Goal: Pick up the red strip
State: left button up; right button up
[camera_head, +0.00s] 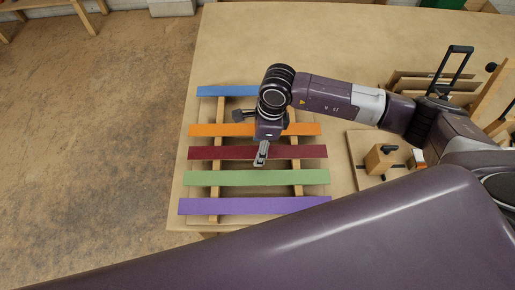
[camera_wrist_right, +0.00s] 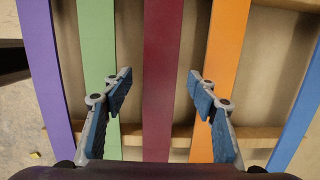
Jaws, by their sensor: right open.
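The dark red strip (camera_head: 220,153) lies across two wooden rails in the middle of a row of coloured strips. In the right wrist view the red strip (camera_wrist_right: 162,75) runs between the two fingers of my right gripper (camera_wrist_right: 160,100), which is open and empty. In the head view my right gripper (camera_head: 262,155) hangs over the red strip, right of its middle, and hides a small part of it. I cannot tell its exact height above the strip. My left gripper does not show.
An orange strip (camera_head: 220,130) and a blue strip (camera_head: 225,91) lie behind the red one. A green strip (camera_head: 235,178) and a purple strip (camera_head: 240,205) lie in front. A wooden fixture (camera_head: 378,160) stands on the table (camera_head: 330,40) at right. The back of the table is clear.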

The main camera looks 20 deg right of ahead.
jog(key=c, duration=1.2)
jog(key=shift+o, duration=0.2)
jog(key=shift+r, duration=0.1)
